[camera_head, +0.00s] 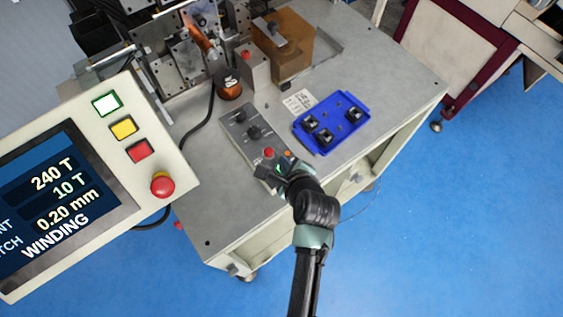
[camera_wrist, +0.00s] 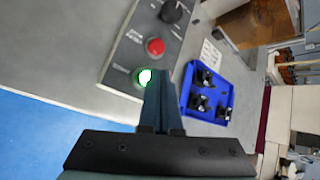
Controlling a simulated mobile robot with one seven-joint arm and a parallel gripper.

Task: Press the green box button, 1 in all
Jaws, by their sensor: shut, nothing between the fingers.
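The grey control box (camera_head: 238,118) lies on the bench top. It carries black knobs, a red button (camera_head: 269,153) and a green button (camera_wrist: 144,77) at its near end. In the wrist view the green button glows bright, white in the middle with a green rim. My gripper (camera_wrist: 161,72) is shut and empty. Its fingertips are just right of the green button in the wrist view and partly cover its edge; I cannot tell whether they touch it. In the head view my gripper (camera_head: 268,173) is over the near end of the box and largely hides the green button.
A blue tray (camera_head: 321,142) with several black parts lies right of the box. A panel at left has a lit green-framed button (camera_head: 106,103), yellow, red and mushroom buttons, and a screen (camera_head: 50,205) reading "WINDING". The winder (camera_head: 195,60) stands behind. The bench's front left is clear.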

